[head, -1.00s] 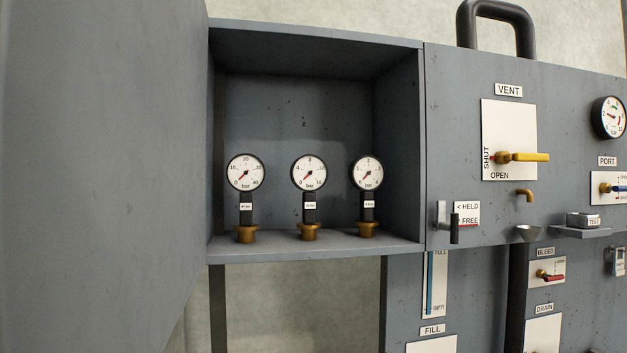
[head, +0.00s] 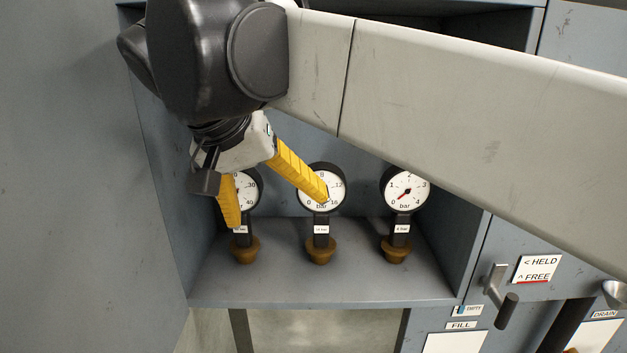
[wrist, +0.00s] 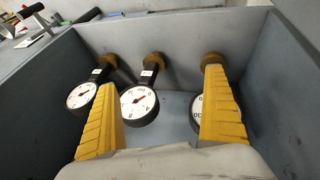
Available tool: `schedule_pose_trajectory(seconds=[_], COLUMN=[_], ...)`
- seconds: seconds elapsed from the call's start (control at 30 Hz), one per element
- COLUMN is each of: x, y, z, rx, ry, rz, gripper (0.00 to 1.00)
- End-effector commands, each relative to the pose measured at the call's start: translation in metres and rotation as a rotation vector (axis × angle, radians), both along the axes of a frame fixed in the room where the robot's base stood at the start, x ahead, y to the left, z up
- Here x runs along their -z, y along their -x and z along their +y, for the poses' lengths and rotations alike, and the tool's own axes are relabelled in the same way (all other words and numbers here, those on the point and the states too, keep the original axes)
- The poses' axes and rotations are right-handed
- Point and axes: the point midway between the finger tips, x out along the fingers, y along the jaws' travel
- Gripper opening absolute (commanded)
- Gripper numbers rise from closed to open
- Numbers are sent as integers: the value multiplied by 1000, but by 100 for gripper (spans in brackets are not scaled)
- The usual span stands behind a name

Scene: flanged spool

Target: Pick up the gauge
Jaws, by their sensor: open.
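Three round white-faced gauges with black stems and brass bases stand upright in a row on a cabinet shelf. The left one (head: 248,187) reads to 40 bar, the middle one (head: 314,187) to 16 and the right one (head: 405,189) to 4. My gripper (head: 278,208) is open and empty, its yellow fingers pointing down and partly covering the left and middle gauges. In the wrist view, the middle gauge (wrist: 140,105) shows between the fingers (wrist: 160,80). The 40 bar gauge (wrist: 196,108) is mostly hidden behind the right finger, and the 4 bar gauge (wrist: 82,96) lies left.
The grey cabinet shelf (head: 330,290) has side walls close to the gauges. An open grey door (head: 80,180) stands at left. A handle (head: 502,295) by the HELD/FREE label sticks out at right. My arm crosses the cabinet's upper opening.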

Motion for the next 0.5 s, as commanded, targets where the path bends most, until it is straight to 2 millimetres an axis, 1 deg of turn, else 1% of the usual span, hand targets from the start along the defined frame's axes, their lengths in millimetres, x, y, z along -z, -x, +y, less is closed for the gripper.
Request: schedule_pose_trajectory(seconds=[0.03, 0.2, 0.43, 0.5], x=[0, 0, 1, 1], y=[-8, -33, -49, -56], z=[-7, -27, -40, -46], rx=[6, 5, 1, 4], ry=[0, -1, 0, -1], rz=[0, 0, 1, 1], gripper=[100, 100, 100, 100])
